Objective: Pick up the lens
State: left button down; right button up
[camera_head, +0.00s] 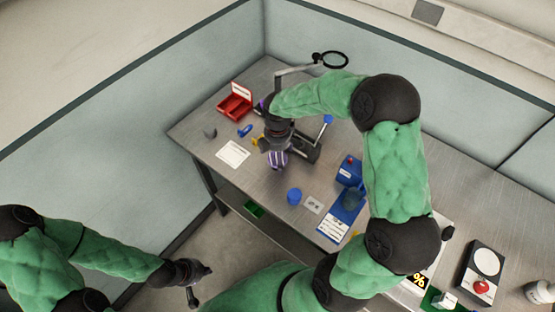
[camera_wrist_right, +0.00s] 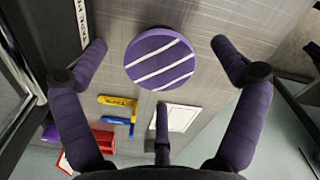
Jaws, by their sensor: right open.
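A round purple disc (camera_wrist_right: 160,57) with white diagonal stripes lies on the grey bench in the right wrist view. It also shows in the head view as a striped purple shape (camera_head: 277,160) just below my right gripper. A black ring (camera_head: 335,60) on a thin arm stands at the back of the bench; I cannot tell which of the two is the lens. My right gripper (camera_wrist_right: 158,72) is open, its purple fingers spread around the disc in the picture, with nothing held. My left gripper (camera_head: 189,278) is off the bench at lower left; its finger opening is unclear.
A red open box (camera_head: 235,104), a blue tool (camera_head: 245,130) and a white sheet (camera_head: 233,154) lie on the left of the bench. A black stand (camera_head: 305,148), a blue cap (camera_head: 294,196) and a blue device (camera_head: 349,171) are to the right.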

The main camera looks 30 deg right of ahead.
jog(key=c, duration=1.1)
jog(key=shift+r, duration=0.1)
